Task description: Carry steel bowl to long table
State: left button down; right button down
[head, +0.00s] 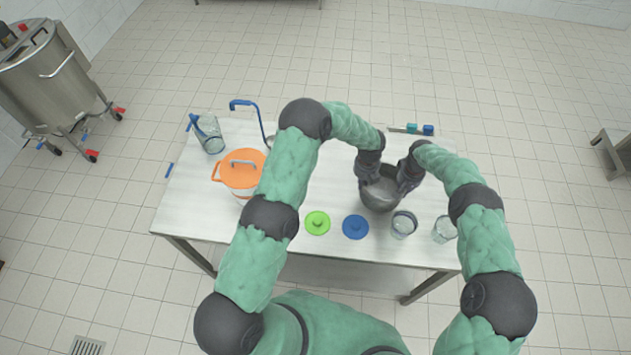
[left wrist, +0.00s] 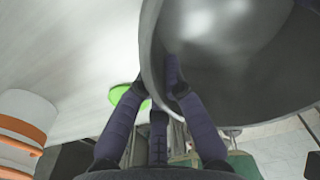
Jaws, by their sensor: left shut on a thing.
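The steel bowl (head: 381,197) is grey and round, at the right half of the steel table in the head view. My left gripper (head: 369,173) is shut on the bowl's left rim. In the left wrist view its fingers (left wrist: 153,82) straddle the wall of the bowl (left wrist: 235,55), one inside and one outside. My right gripper (head: 408,178) is at the bowl's right rim; its fingers are too small to tell whether they grip. I cannot tell whether the bowl touches the tabletop.
The steel table (head: 300,250) also holds an orange-lidded pot (head: 240,170), a glass pitcher (head: 209,134), a blue ladle (head: 246,104), a green lid (head: 317,223), a blue lid (head: 355,227) and glass jars (head: 403,224). A steel tank (head: 50,75) stands far left. Another steel structure (head: 613,150) is at right.

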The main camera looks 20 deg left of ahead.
pick_arm(q)
jog(key=shift+f, duration=0.2)
pick_arm(e)
jog(key=shift+w+f, duration=0.1)
jog(key=shift+f, duration=0.05)
